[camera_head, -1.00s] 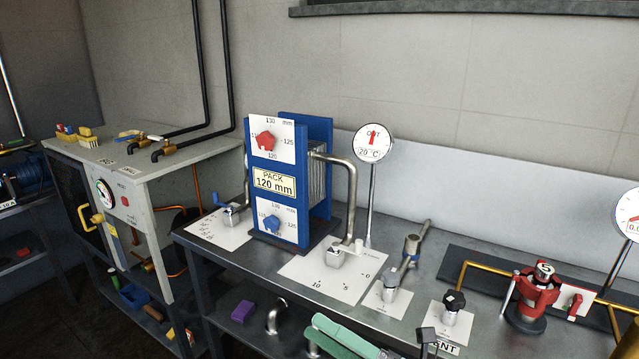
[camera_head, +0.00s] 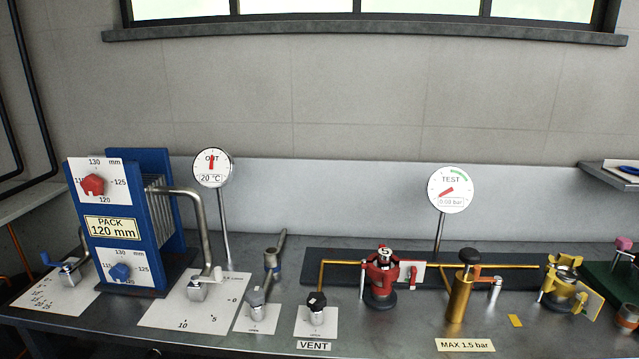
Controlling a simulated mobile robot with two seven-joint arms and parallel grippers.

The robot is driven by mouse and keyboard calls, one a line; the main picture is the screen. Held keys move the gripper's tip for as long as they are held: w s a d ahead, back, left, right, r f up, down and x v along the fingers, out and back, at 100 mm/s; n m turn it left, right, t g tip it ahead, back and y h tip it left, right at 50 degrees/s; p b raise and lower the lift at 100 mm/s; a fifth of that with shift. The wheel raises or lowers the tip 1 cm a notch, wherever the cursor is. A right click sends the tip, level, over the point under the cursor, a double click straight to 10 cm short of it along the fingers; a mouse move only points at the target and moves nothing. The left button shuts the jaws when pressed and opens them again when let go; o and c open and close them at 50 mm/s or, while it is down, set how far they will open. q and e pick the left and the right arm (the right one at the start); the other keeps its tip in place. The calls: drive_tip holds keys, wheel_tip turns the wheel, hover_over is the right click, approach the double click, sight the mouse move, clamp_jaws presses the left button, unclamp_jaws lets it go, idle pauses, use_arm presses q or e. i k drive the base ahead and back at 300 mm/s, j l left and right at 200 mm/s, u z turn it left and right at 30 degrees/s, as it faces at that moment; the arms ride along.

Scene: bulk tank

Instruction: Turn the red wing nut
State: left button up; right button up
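The red wing nut (camera_head: 92,184) sits on the upper white scale plate (camera_head: 112,172) of the blue plate pack (camera_head: 150,215), at the left of the bench. The marks 120, 125 and 130 mm show around it; the left mark is partly covered. A blue wing nut (camera_head: 119,271) sits on the lower scale plate of the same pack. Between them a label reads PACK 120 mm (camera_head: 111,228). Neither of my grippers is in view.
A round OUT gauge (camera_head: 212,168) and a bent steel pipe (camera_head: 192,205) stand right of the pack. A blue-handled crank (camera_head: 60,264) is at its left. Further right are a red valve (camera_head: 381,283), a brass pump (camera_head: 460,290) and a TEST gauge (camera_head: 451,190). The space before the pack is open.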

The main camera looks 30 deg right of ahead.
sight(413, 274)
drive_tip(key=z, duration=1.3)
